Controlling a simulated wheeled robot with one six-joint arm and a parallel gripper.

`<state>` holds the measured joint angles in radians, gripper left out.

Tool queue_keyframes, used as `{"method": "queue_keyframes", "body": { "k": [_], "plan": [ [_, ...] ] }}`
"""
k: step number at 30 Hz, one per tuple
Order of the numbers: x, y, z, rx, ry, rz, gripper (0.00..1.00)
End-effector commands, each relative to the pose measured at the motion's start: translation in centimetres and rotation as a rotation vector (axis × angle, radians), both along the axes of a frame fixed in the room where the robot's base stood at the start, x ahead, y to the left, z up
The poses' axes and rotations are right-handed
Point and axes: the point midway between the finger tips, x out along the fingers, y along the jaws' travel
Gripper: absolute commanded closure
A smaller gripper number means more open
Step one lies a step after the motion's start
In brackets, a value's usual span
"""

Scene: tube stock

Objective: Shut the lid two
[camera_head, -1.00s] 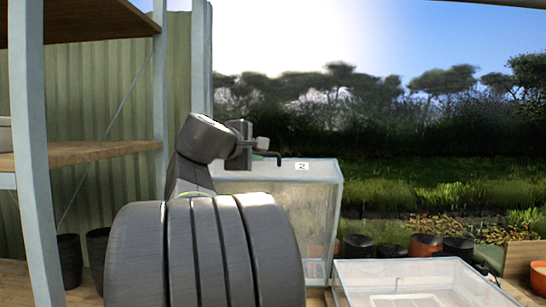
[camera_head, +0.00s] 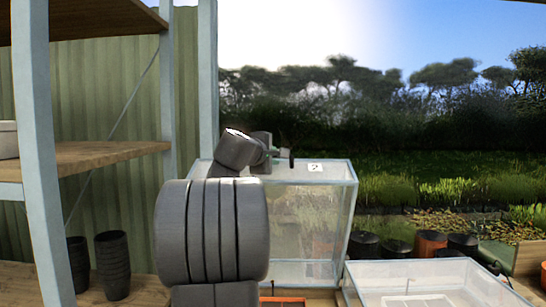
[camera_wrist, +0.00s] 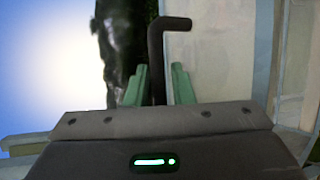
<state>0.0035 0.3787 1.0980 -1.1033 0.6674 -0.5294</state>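A clear tank (camera_head: 310,225) with pale edges stands at the centre of the head view. Its pale top panel (camera_head: 335,170) bears a label "2" (camera_head: 315,167) and looks about level; I cannot tell whether it sits fully down. My gripper (camera_head: 278,157) is at the panel's far left part, partly hidden by my arm. In the wrist view, the gripper's green fingers (camera_wrist: 160,85) are closed around a dark L-shaped rod (camera_wrist: 155,55), whose end bends right. The rod's tip (camera_head: 291,158) shows above the panel's far edge; contact is unclear.
An open clear bin (camera_head: 430,275) stands to the right of the tank. Dark and orange pots (camera_head: 430,243) are behind it. A shelf rack (camera_head: 100,155) stands at left, with black pots (camera_head: 112,265) below.

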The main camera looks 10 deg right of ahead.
Motion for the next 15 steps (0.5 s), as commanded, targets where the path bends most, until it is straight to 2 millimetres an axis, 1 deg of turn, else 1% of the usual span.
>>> {"method": "queue_keyframes", "body": {
  "k": [2,3,5,15],
  "plan": [
    [-0.01,0.02,0.00,0.000,0.000,0.000,0.80],
    [-0.02,0.02,0.01,0.000,0.000,0.000,0.88],
    [-0.02,0.02,0.01,0.000,0.000,0.000,1.00],
    [-0.21,0.08,-0.21,0.000,-0.004,0.000,1.00]
  ]
}}
